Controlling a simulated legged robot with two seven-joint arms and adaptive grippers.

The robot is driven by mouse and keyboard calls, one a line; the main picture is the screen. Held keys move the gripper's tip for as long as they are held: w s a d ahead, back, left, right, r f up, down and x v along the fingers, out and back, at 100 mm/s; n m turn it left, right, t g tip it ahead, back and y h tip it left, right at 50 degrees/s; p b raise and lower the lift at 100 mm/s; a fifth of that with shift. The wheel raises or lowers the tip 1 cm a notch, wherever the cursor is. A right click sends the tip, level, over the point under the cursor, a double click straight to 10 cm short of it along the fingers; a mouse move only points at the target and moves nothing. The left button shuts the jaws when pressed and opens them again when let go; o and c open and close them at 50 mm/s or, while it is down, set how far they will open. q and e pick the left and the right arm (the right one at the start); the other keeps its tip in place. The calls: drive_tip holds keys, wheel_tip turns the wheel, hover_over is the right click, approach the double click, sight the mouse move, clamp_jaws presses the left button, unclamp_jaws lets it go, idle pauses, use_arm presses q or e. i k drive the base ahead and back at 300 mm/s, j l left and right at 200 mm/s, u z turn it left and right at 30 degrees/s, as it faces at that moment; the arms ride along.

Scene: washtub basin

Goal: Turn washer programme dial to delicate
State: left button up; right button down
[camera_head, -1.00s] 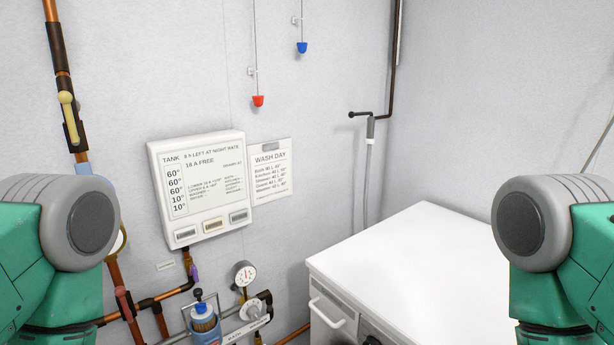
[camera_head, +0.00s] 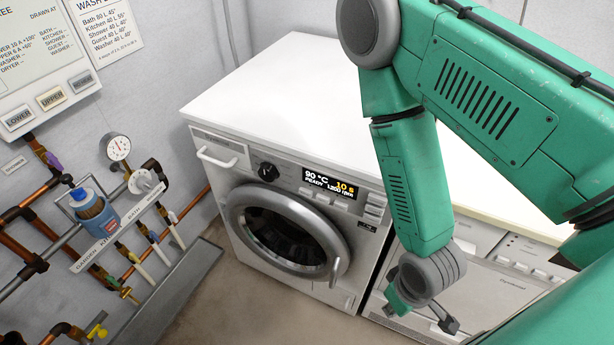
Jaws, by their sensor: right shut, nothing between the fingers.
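The white washer (camera_head: 215,185) stands in the middle of the head view. Its black programme dial (camera_head: 268,171) is on the upper front panel, left of the lit display (camera_head: 328,184). The dial's pointer is too small to read. My right arm comes in from the upper right and hangs in front of the washer's right side. My right gripper (camera_head: 446,322) is shut and empty, low and to the right of the dial, well apart from it. My left gripper is not in view.
The washer's round door (camera_head: 286,232) is closed, with a handle at its right. A second white appliance (camera_head: 500,290) stands to the right, partly behind my arm. Floor shows before the washer.

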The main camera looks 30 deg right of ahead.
sight(269, 171)
drive_tip(key=k+l+z, duration=0.2)
drive_tip(key=l+z, duration=0.15)
drive_tip(key=k+l+z, duration=0.15)
drive_tip(key=l+z, duration=0.15)
drive_tip(key=k+l+z, duration=0.15)
drive_tip(key=l+z, duration=0.2)
drive_tip(key=l, duration=0.15)
